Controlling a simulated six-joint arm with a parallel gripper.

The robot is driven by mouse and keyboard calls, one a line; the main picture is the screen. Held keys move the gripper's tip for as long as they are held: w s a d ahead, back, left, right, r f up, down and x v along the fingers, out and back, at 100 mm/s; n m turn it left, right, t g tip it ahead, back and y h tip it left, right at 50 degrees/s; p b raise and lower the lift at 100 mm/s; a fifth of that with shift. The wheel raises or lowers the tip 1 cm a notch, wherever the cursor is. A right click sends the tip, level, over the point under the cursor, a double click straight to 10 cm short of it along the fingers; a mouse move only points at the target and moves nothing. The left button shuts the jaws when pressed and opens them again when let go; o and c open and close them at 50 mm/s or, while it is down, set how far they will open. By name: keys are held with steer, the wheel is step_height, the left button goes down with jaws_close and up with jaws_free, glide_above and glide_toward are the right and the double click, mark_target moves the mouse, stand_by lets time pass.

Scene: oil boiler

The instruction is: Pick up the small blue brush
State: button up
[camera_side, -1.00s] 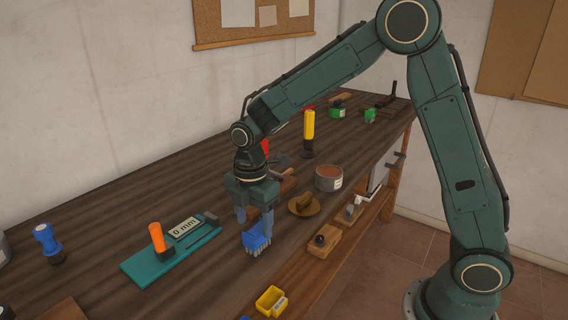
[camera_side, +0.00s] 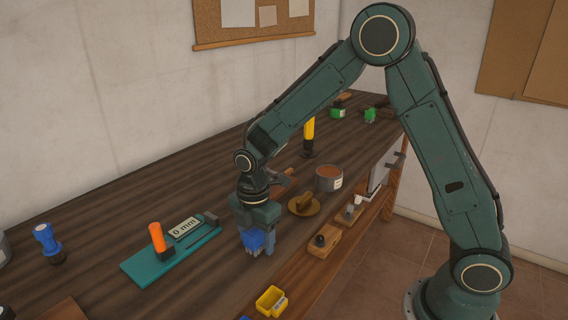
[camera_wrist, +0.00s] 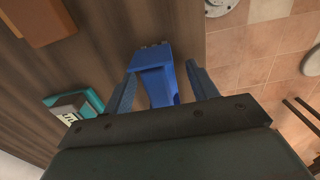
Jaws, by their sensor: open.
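The small blue brush (camera_side: 254,242) lies on the dark wooden workbench (camera_side: 190,285), near its front edge. In the wrist view the blue brush (camera_wrist: 157,82) shows between the two fingers, with pale bristle tips at its far end. My gripper (camera_side: 256,246) is low over the bench and points down, its fingers on either side of the brush. In the wrist view my gripper (camera_wrist: 157,88) is open.
A teal board (camera_side: 170,255) with an orange-handled tool (camera_side: 157,238) lies to the left. A yellow bin (camera_side: 271,301) is at the front edge. A wooden block with a black knob (camera_side: 323,241), a round wooden piece (camera_side: 304,205) and a tin (camera_side: 329,178) stand to the right.

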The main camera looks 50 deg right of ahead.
steer(key=c, duration=1.1)
steer(key=shift+r, duration=0.2)
step_height(320, 180, up, 20)
steer(key=shift+f, duration=0.15)
stand_by(0.4)
steer(key=o, duration=0.3)
steer(key=shift+c, duration=0.9)
